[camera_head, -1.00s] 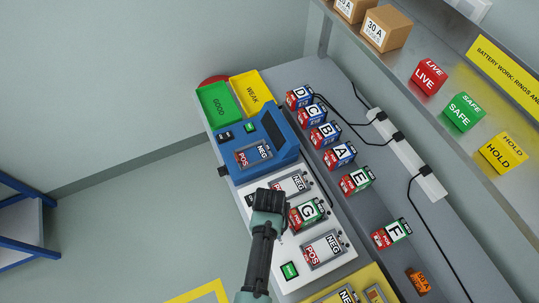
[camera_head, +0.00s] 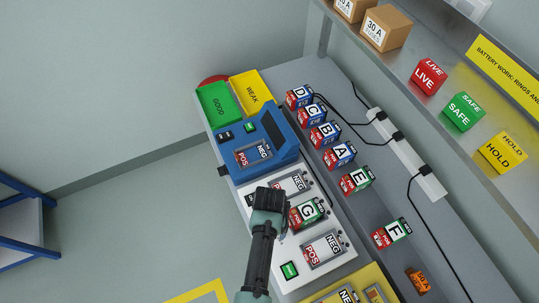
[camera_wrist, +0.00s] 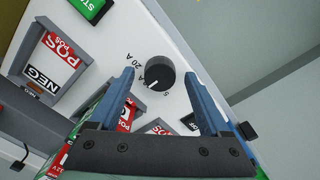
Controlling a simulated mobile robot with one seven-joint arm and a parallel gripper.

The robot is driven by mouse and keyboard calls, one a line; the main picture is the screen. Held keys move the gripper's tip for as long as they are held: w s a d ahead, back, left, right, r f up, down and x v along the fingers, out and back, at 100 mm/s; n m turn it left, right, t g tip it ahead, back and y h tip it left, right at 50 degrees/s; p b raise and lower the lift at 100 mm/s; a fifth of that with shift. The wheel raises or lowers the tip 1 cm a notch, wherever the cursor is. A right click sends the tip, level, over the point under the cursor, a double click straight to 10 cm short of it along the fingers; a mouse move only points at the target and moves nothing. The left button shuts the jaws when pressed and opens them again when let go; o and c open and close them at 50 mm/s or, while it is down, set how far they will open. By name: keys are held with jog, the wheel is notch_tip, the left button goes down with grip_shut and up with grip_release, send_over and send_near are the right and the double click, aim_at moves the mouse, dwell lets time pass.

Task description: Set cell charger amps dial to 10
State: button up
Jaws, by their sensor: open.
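The amps dial (camera_wrist: 160,73) is a round black knob on the white charger panel (camera_wrist: 110,75) in the wrist view. Its white mark points down-left in the picture, between the "5" and my left finger. "20 A" is printed up-left of the knob; other print near the left finger is partly covered. My gripper (camera_wrist: 159,76) is open, with one blue finger on each side of the knob and visible gaps to it. In the head view my gripper (camera_head: 268,198) is over the left part of the white charger (camera_head: 285,250) and hides the dial.
Cell G (camera_head: 306,212) stands on the charger between two POS/NEG bays. A green button (camera_head: 289,270) is at the charger's front. A blue tester (camera_head: 275,130) is behind. Several cells, including E (camera_head: 357,180) and F (camera_head: 391,233), stand to the right.

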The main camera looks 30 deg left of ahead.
notch_tip(320, 180, up, 13)
jog(key=shift+f+b, duration=0.2)
jog(key=shift+b, duration=0.2)
dwell(0.4)
